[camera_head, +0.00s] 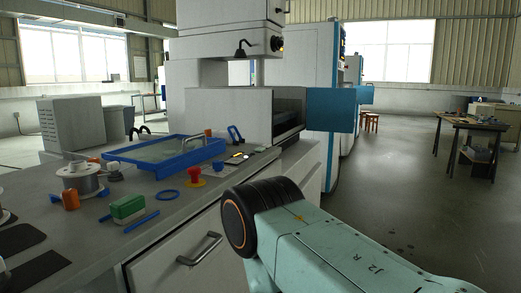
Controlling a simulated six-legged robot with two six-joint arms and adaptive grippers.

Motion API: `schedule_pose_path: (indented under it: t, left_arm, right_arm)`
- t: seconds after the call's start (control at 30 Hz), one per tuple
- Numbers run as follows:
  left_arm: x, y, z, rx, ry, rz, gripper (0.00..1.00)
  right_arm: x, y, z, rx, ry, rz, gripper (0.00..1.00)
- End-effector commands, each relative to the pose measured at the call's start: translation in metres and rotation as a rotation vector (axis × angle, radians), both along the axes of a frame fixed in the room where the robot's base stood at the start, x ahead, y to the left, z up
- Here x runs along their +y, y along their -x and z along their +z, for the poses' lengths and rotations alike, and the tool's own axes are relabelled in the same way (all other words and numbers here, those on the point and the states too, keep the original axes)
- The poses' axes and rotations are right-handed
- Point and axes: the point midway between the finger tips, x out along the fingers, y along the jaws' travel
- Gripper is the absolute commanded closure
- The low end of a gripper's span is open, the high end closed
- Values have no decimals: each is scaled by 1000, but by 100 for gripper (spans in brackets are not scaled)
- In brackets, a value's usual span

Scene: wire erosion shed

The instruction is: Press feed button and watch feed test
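Neither of my grippers is in view.
A blue-rimmed tray (205,152) is on the worktop (165,215). A green-and-white block (128,208), a blue ring (167,195), and a wire spool (80,182) lie nearer. A drawer handle (200,249) sticks out in front. Open floor (400,190) is at right.

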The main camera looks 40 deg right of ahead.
Motion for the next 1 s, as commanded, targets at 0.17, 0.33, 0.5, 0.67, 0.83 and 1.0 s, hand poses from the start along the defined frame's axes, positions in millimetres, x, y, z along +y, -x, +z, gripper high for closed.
schedule_pose_path:
  t: [0.17,0.33,0.5,0.67,0.83,1.0]
  left_arm:
    - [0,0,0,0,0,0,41]
    - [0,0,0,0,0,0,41]
    - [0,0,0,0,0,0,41]
    - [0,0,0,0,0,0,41]
    - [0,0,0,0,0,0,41]
    - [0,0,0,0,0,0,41]
  right_arm:
    - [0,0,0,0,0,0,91]
    - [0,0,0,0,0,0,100]
    - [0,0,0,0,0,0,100]
    - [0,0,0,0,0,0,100]
    - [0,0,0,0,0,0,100]
    - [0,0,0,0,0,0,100]
